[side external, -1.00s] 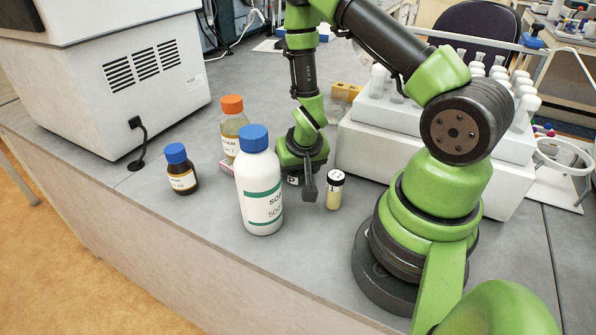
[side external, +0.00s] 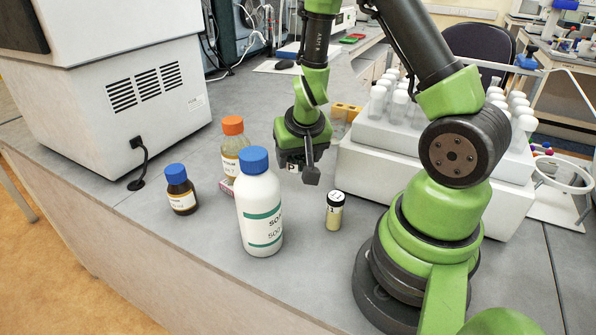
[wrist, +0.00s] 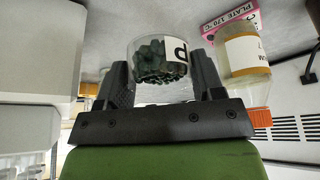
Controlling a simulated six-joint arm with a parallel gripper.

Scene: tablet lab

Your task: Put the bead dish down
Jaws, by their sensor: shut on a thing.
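The bead dish (wrist: 160,60) is a small clear round container with dark green beads and a white label marked P. It sits between the two fingers of my gripper (wrist: 163,75) in the wrist view, and the fingers are shut on it. In the side external view my gripper (side external: 301,170) hangs above the grey bench, behind and to the right of the white bottle.
A blue-capped white bottle (side external: 260,210), an orange-capped bottle (side external: 234,150) and a small brown bottle (side external: 180,192) stand left. A black-capped vial (side external: 334,212) stands right, before a white tube rack (side external: 375,160). The bench (side external: 300,240) between bottle and vial is clear.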

